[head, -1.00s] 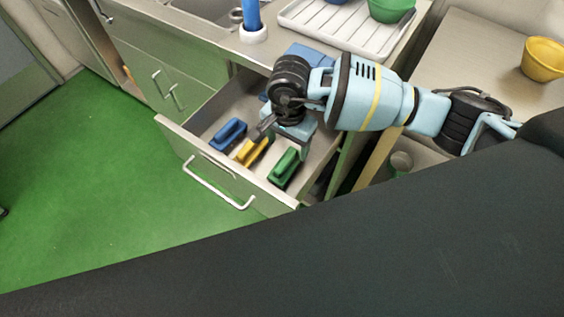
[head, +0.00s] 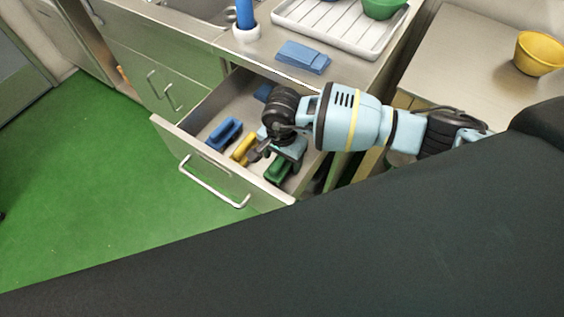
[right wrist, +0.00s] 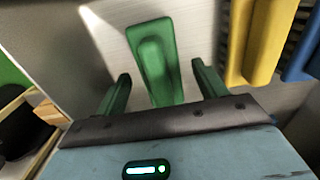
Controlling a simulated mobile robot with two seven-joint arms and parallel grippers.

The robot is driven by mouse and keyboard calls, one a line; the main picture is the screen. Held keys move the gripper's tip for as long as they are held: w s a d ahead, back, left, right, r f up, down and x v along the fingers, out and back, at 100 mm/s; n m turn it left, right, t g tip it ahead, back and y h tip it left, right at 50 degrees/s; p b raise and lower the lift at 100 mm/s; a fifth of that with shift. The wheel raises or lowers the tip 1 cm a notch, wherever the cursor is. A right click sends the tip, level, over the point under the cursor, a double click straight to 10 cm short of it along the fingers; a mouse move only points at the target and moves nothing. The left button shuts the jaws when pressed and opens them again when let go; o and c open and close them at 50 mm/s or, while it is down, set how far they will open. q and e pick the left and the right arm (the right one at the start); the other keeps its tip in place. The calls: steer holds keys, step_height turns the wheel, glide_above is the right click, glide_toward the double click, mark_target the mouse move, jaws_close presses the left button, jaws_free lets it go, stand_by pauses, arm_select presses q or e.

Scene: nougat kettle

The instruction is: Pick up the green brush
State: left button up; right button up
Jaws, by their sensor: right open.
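The green brush (head: 277,171) lies in the open drawer, at its right end near the front panel. It is partly hidden by my right gripper in the head view. In the right wrist view the green brush (right wrist: 155,55) shows between and beyond the two fingers. My right gripper (head: 277,158) is over the brush, and in the right wrist view the gripper (right wrist: 160,82) is open with a finger on each side of the brush's near end. I cannot tell how far the fingertips are above it. My left gripper is not in view.
A yellow brush (head: 243,148) and a blue brush (head: 223,133) lie left of it in the drawer (head: 215,172). The drawer's front panel and side walls stand close around. A blue block (head: 302,57), a white drying rack (head: 352,36) and a yellow bowl (head: 538,53) are on the counters.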

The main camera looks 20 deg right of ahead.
steer(key=shift+c, duration=0.4)
steer(key=c, duration=1)
steer(key=shift+r, duration=0.1)
steer(key=shift+c, duration=0.2)
step_height(320, 180, up, 10)
steer(key=shift+f, duration=0.1)
